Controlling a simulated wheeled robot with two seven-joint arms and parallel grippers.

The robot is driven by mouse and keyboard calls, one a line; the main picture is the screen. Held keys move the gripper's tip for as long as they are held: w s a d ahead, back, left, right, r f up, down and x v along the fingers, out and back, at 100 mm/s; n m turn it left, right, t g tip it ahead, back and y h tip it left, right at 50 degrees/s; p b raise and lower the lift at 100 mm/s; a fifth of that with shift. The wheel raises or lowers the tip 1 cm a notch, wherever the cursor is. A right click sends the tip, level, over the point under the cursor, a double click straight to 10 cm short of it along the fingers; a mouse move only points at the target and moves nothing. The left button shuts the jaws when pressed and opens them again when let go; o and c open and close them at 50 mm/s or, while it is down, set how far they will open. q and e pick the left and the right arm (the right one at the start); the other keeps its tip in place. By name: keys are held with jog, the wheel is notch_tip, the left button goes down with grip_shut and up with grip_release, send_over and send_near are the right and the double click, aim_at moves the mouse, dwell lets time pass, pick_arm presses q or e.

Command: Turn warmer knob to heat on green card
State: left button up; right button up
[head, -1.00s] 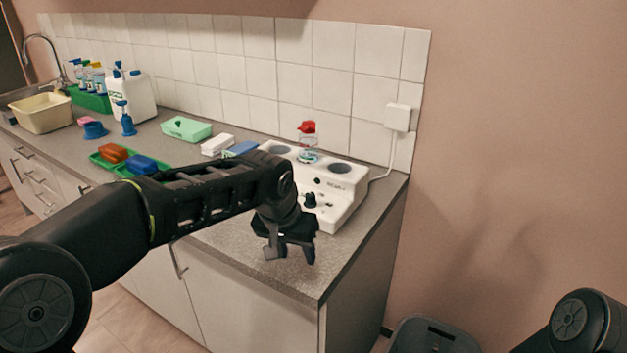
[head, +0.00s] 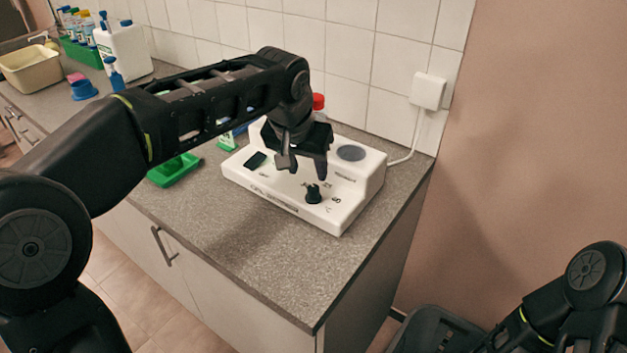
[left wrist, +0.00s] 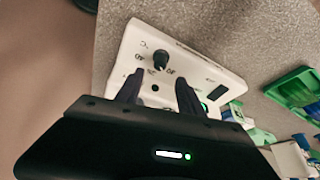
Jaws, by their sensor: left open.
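The warmer (head: 350,204) is a white box on the grey counter, with a black knob (head: 314,194) on its sloped front panel. Small dark marks surround the knob; I cannot read its setting clearly. In the left wrist view the knob (left wrist: 161,60) stands just beyond the fingertips. My left gripper (head: 304,172) is open and empty, pointing down above the panel, close to the knob and not around it. A red-capped bottle (head: 318,101) is mostly hidden behind this gripper. I cannot make out a green card for certain. My right gripper is out of view.
A green tray (head: 174,171) lies left of the warmer, with a small green item (head: 227,143) nearby. A cream basin (head: 30,70) and a white jug (head: 122,52) stand farther left. A wall socket box (head: 428,91) has a cable running down. The counter front is clear.

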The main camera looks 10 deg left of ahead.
aim_at(313, 187)
pick_arm(q)
jog(key=shift+p+x, duration=0.35)
jog(key=shift+x, duration=3.6)
jog(key=shift+c, duration=0.6)
grip_shut()
